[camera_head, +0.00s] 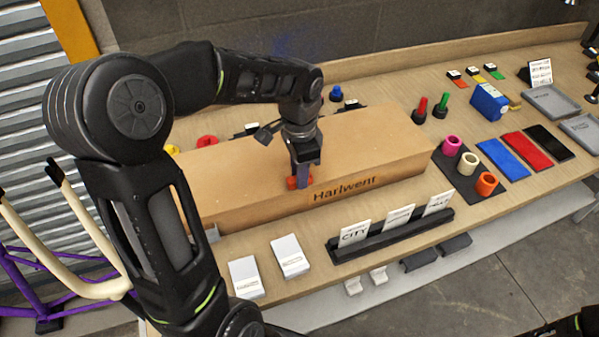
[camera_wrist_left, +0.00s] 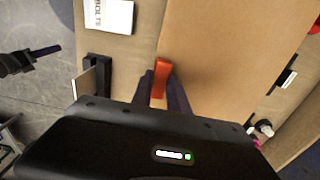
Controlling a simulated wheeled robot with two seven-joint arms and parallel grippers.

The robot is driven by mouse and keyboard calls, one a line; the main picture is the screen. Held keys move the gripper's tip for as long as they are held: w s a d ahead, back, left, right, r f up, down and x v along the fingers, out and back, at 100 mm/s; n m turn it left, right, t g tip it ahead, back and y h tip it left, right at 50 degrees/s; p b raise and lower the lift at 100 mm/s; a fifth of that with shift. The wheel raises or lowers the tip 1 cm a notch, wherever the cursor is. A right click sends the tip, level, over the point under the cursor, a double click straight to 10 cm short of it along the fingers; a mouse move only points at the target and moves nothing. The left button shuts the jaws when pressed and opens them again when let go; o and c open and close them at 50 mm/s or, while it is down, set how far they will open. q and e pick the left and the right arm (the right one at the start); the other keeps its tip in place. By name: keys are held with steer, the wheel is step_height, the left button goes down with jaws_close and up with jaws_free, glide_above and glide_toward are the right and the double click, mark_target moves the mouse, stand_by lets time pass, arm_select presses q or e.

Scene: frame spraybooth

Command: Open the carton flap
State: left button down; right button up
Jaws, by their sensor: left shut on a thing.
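The carton (camera_head: 375,140) is a long brown box marked "Harlwent", lying on the table with its top down flat as far as I can see. It fills much of the left wrist view (camera_wrist_left: 220,50). My left gripper (camera_head: 302,180) is over the carton's front edge, shut on a red tab (camera_head: 292,183). In the left wrist view the orange-red tab (camera_wrist_left: 162,72) stands between my two fingers. The gripper hides part of the tab. A dark part at the left of that view looks like my right gripper (camera_wrist_left: 42,53); its jaws are unclear.
A black card stand (camera_head: 390,233) and two white pads (camera_head: 290,256) (camera_head: 246,277) lie in front of the carton. Coloured rings on a dark mat (camera_head: 466,183) stand close to its right end. Blue and red pads (camera_head: 503,159) (camera_head: 528,150) lie farther right.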

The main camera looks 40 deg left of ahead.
arm_select(q)
steer(key=p, duration=0.1)
steer(key=r+p, duration=0.1)
steer(key=r+h+p, duration=0.1)
steer(key=shift+w+a+r+g, duration=0.2)
steer(key=shift+a+r+g, duration=0.05)
steer(key=shift+g, duration=0.15)
stand_by(0.5)
steer(key=shift+w+a+r+g+h, duration=0.2)
steer(key=shift+r+h, duration=0.15)
steer(key=shift+r, duration=0.2)
steer(key=shift+w+a+r+g+h, duration=0.1)
steer(key=shift+a+r+g+h, duration=0.1)
steer(key=shift+r+h, duration=0.25)
steer(key=shift+r, duration=0.1)
steer(key=shift+c, duration=2)
jaws_free()
steer(key=shift+s+d, duration=0.1)
